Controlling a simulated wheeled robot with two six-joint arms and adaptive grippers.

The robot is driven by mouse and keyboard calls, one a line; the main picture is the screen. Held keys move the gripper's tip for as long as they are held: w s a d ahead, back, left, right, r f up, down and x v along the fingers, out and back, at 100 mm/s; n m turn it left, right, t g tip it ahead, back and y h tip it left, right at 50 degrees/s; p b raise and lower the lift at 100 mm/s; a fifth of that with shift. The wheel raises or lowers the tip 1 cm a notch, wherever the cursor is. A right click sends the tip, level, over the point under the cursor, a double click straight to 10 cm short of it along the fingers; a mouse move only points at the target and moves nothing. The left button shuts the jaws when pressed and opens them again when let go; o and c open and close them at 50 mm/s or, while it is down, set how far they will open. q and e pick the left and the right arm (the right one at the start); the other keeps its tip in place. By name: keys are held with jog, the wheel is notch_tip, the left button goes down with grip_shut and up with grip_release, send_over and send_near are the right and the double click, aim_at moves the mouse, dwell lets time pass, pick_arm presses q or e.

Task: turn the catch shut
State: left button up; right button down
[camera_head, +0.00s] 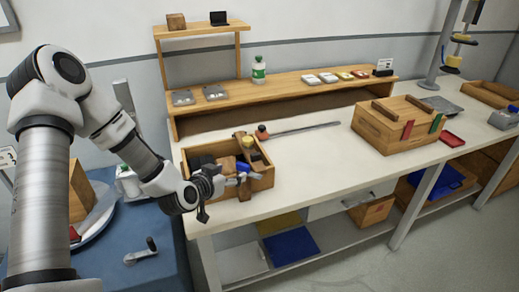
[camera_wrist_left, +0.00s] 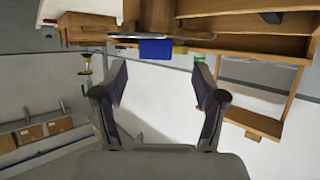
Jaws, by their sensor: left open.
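A blue piece (camera_head: 243,167) shows at the front right of an open wooden box on the bench. In the left wrist view the blue piece (camera_wrist_left: 155,48) hangs off a thin grey bar against wood, straight beyond my fingers. I cannot tell for sure whether it is the catch. My left gripper (camera_head: 226,188) is at the front of the open box. In the left wrist view my left gripper (camera_wrist_left: 158,78) is open, with nothing between its fingers and the blue piece apart from them. My right gripper is not in view.
The open wooden box (camera_head: 262,183) holds dark and wooden pieces. An orange-ended metal rod (camera_head: 305,129) lies behind it. A closed wooden box (camera_head: 380,138) with red and green strips stands to the right. A shelf with a bottle (camera_head: 258,69) runs behind. The bench middle is clear.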

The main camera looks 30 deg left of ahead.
aim_at(242, 165)
pick_arm(q)
jog(key=x, duration=0.4)
jog(key=r+x, duration=0.1)
jog(key=x, duration=0.2)
jog(key=shift+w+d, duration=0.2)
jog(key=shift+w, duration=0.15)
jog(key=shift+s+d+r, duration=0.1)
jog(key=c, duration=1.2)
